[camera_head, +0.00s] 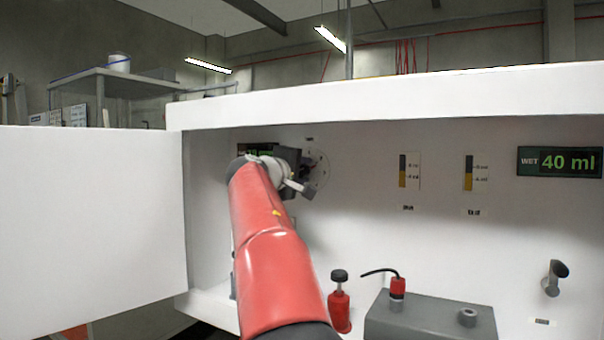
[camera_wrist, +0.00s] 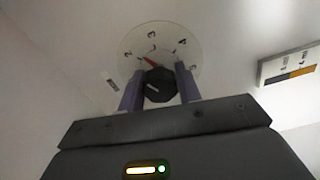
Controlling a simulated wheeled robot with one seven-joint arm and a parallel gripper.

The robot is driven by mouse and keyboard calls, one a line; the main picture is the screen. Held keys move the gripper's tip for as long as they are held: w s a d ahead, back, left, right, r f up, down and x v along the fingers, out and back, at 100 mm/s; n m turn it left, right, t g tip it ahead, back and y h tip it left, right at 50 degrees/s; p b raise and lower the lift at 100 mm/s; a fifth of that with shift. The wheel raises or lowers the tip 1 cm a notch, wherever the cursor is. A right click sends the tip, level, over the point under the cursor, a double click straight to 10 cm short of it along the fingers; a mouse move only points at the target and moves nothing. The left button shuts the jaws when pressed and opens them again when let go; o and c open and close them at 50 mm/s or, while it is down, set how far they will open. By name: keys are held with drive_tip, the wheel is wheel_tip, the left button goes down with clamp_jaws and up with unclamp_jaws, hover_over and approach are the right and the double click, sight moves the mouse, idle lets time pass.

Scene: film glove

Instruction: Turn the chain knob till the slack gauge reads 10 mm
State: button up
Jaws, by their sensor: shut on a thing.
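A black faceted knob (camera_wrist: 159,86) sits at the middle of a round pale dial (camera_wrist: 150,42) with numbers and a red pointer, on the white back panel. In the wrist view my gripper (camera_wrist: 160,90) has one finger on each side of the knob and is shut on it. In the head view my gripper (camera_head: 304,172) reaches the dial (camera_head: 319,165), and my wrist covers most of it. A dark display (camera_head: 255,149) with green digits is partly hidden behind my arm, so its reading is unclear. I cannot tell which display is the slack gauge.
Two level gauges (camera_head: 408,171) (camera_head: 474,172) and a display reading WET 40 ml (camera_head: 559,162) are on the panel. A red bottle (camera_head: 339,307) and a grey box (camera_head: 430,318) stand below. A white open door (camera_head: 90,220) is at left; a spout (camera_head: 554,277) is at right.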

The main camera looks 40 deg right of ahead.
drive_tip(key=shift+f, duration=0.1)
drive_tip(key=o, duration=1)
drive_tip(key=shift+c, duration=0.2)
drive_tip(key=b+v, duration=0.1)
drive_tip(key=v, duration=0.6)
drive_tip(key=shift+a+b, duration=0.3)
drive_tip(key=shift+a, duration=0.1)
drive_tip(key=shift+s, duration=0.15)
drive_tip(key=s+a+f+m+y+p, duration=0.1)
drive_tip(key=s+a+f+y+p, duration=0.3)
drive_tip(key=s+a+f+y, duration=0.4)
drive_tip(key=s+a+f+m+g+y+p, duration=0.1)
drive_tip(key=s+a+f+y+p, duration=0.4)
drive_tip(key=s+a+f, duration=1.2)
wheel_tip(320, 180, down, 7)
drive_tip(key=a+y, duration=0.2)
drive_tip(key=y, duration=0.1)
drive_tip(key=shift+s+a+f+m+y, duration=0.2)
drive_tip(key=shift+a+m+y, duration=0.1)
drive_tip(key=shift+a, duration=0.05)
